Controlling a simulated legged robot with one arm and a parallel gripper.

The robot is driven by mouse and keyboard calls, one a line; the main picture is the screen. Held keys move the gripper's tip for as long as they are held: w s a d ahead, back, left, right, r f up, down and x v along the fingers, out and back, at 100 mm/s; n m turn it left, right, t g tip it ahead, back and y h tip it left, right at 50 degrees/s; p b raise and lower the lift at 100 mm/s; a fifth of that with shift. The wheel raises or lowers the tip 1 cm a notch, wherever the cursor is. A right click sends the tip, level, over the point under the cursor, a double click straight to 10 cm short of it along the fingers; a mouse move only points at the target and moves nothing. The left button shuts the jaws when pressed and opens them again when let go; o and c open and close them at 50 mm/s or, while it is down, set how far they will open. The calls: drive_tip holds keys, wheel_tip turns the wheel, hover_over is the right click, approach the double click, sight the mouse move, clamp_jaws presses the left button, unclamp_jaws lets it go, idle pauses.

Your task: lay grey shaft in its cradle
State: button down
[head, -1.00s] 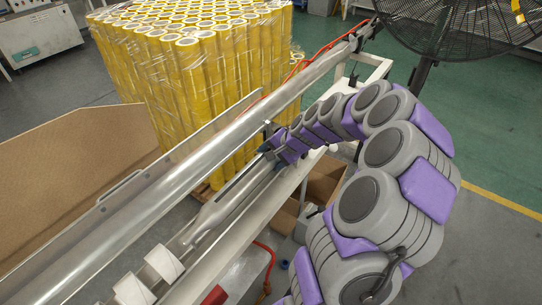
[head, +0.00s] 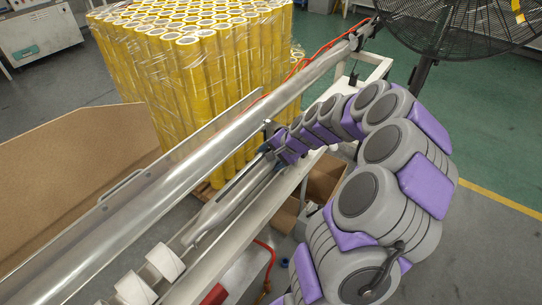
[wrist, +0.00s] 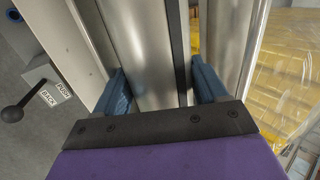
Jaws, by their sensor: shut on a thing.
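The grey shaft (head: 216,212) is a smooth metal bar with a tapered near end, lying along the machine frame below a larger silver tube (head: 185,180). My gripper (head: 268,148) is at the far part of the shaft, reaching in from the right. In the wrist view the blue fingers of my gripper (wrist: 162,86) stand either side of the shaft (wrist: 140,48), shut on it, with a dark slot by the right finger. I cannot make out the cradle, or whether the shaft rests in it.
Wrapped yellow tape rolls (head: 200,70) stand behind the machine. A fan (head: 455,28) is at upper right, a brown panel (head: 80,185) at left. A black-knobbed lever (wrist: 13,113) shows in the wrist view.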

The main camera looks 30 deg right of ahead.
drive_tip(key=shift+f, duration=0.1)
idle(0.7)
drive_tip(key=shift+c, duration=1.7)
unclamp_jaws()
drive_tip(key=o, duration=0.3)
drive_tip(key=shift+o, duration=0.2)
drive_tip(key=shift+a+f, duration=0.1)
drive_tip(key=shift+s, duration=0.1)
drive_tip(key=shift+c, duration=0.2)
